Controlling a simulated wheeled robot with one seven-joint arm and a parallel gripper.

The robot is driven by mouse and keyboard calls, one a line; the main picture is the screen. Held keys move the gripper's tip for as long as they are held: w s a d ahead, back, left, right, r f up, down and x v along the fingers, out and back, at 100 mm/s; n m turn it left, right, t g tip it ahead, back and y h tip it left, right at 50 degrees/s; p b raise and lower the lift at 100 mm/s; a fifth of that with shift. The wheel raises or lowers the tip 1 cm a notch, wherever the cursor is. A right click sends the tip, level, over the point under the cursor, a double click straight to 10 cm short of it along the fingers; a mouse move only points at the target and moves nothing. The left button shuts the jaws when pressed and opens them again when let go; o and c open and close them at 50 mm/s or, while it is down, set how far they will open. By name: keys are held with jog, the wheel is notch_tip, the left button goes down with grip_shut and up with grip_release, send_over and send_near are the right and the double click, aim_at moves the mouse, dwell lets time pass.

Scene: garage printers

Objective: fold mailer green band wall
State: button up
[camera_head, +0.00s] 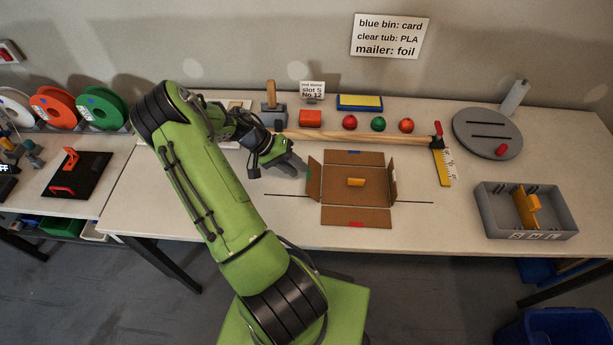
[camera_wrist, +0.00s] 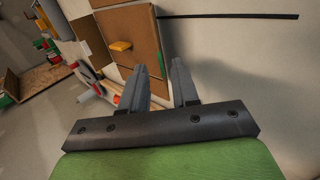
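The brown cardboard mailer (camera_head: 340,199) lies open on the table with a yellow block (camera_head: 355,182) on its base. Its left wall (camera_head: 314,185) looks raised and bears a green band (camera_head: 308,172). The right wall also looks raised. The back flap with a blue mark and the front flap with a red mark lie roughly flat. My gripper (camera_head: 302,169) is just left of the green-band wall; whether they touch is unclear.
A grey tray (camera_head: 556,226) and a round grey plate (camera_head: 487,135) stand at right. A thin dark line (camera_head: 412,202) runs beside the mailer. The front table is clear.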

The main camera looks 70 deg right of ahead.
aim_at(308, 176)
jog(key=x, duration=0.5)
jog(key=shift+s+f, duration=0.2)
jog(key=shift+f, duration=0.1)
grip_shut()
